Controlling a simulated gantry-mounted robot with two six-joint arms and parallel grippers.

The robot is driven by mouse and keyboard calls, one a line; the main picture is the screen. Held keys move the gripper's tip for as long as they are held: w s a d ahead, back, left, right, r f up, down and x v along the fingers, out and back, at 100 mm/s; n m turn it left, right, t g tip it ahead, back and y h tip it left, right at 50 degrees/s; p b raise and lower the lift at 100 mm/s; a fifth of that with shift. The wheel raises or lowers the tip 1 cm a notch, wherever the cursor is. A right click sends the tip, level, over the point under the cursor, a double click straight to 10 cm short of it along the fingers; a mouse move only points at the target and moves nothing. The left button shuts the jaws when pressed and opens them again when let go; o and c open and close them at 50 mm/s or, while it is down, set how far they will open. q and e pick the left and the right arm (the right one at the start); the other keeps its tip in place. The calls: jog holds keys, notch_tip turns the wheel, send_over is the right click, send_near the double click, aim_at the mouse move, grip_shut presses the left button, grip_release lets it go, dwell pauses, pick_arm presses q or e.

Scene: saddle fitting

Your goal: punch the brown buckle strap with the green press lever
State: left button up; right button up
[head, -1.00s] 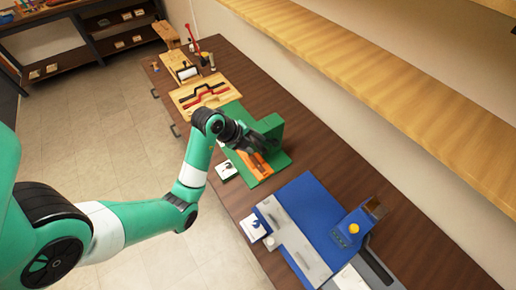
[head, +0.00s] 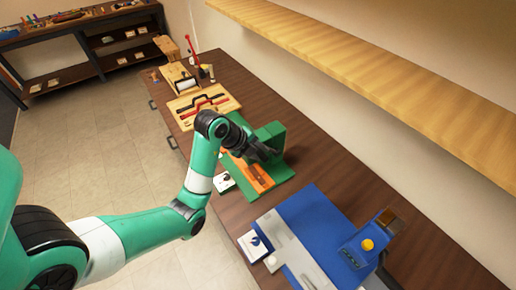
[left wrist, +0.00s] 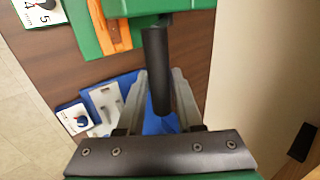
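The green press (head: 275,135) stands mid-bench in the head view. An orange-brown piece with a darker strip, seemingly the brown buckle strap (head: 262,182), lies on its green base; it also shows at the top of the left wrist view (left wrist: 124,36). The dark lever handle (left wrist: 156,60) lies between the fingers of my left gripper (left wrist: 160,85), which also shows beside the press in the head view (head: 270,153). Slim gaps seem to show beside the handle, so the gripper looks open around it. The hand hides part of the press and strap. My right gripper is not in view.
A blue station (head: 310,207) with a grey plate stands nearer on the bench. A wooden board (head: 202,104) with red and black shapes lies beyond the press. Small white cards line the front edge. A wooden shelf (head: 350,65) runs along the wall.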

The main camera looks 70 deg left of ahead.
pick_arm(q)
jog(key=c, duration=0.4)
jog(key=shift+s+d+f+p, duration=0.2)
jog(key=shift+s+f+p, duration=0.1)
jog(key=shift+s+f, duration=0.5)
